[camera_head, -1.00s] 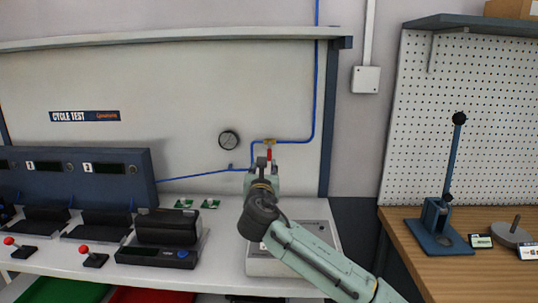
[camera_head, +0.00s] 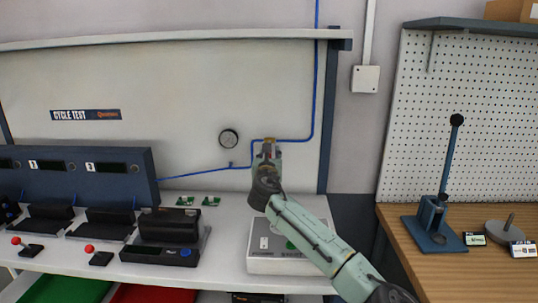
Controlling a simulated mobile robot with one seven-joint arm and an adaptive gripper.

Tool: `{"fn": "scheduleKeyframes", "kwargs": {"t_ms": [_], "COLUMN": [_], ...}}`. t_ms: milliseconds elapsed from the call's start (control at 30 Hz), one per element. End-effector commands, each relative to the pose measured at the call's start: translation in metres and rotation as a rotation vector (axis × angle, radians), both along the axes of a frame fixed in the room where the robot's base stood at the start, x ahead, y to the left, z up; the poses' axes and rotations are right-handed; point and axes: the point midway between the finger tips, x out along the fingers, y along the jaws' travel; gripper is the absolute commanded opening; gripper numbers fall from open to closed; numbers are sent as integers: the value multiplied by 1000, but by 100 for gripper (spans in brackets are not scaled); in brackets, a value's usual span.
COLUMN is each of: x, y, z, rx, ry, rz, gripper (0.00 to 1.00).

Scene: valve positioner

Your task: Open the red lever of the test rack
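The red lever (camera_head: 270,148) belongs to a small brass valve (camera_head: 269,140) on the blue air line of the test rack's pale back panel. Only a small bit of red shows, because my gripper (camera_head: 267,148) is in front of it. My gripper points up and away from the camera, with its tip at the height of the lever. I cannot tell whether it touches the lever, and its fingers are too small and overlapped to tell if they are open or shut.
The blue tube (camera_head: 314,90) runs up on the right. A white box (camera_head: 257,258) stands on the bench under my arm. A black device (camera_head: 168,226) is to its left. A lever press (camera_head: 436,225) stands on the wooden table.

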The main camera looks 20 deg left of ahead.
Motion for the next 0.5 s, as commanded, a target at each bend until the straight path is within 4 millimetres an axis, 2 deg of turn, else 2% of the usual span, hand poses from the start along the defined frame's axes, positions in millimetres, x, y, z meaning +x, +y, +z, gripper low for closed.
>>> {"fn": "scheduleKeyframes", "kwargs": {"t_ms": [167,500], "x": [0,0], "y": [0,0], "z": [0,0], "rx": [0,0], "ry": [0,0], "rz": [0,-1], "gripper": [31,8]}}
